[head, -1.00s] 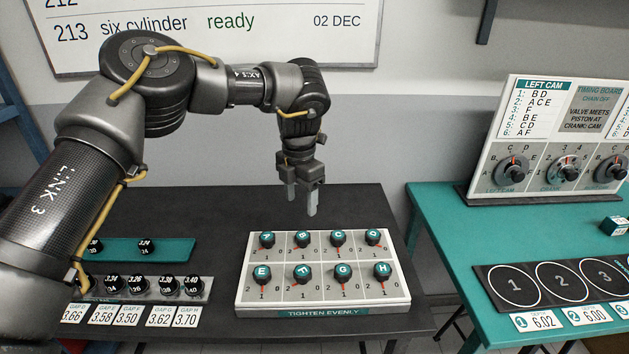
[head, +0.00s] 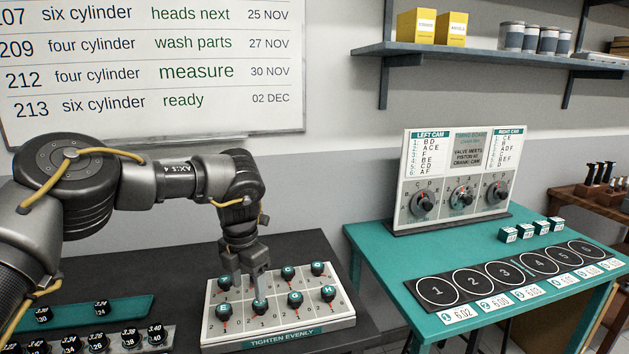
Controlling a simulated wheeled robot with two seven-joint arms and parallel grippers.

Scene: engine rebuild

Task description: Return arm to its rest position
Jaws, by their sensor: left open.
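My left arm comes in from the left, and my left gripper (head: 261,290) points down over the tightening board (head: 274,328), jaws open. Its fingertips overlap the middle knobs in the picture, just behind and above the front-row knob F (head: 260,306); I cannot tell whether they touch anything. The gripper hides the back-row knob B. Other knobs show around it: E (head: 225,310), G (head: 295,300), H (head: 328,293), C (head: 288,272) and D (head: 317,269). My right gripper is not in view.
A teal tray (head: 75,312) and a rack of numbered black pieces (head: 129,340) lie left of the board on the dark table. To the right, a teal table (head: 390,262) bears the timing board (head: 455,180) and a strip of numbered circles (head: 520,273). A shelf (head: 480,54) hangs above.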

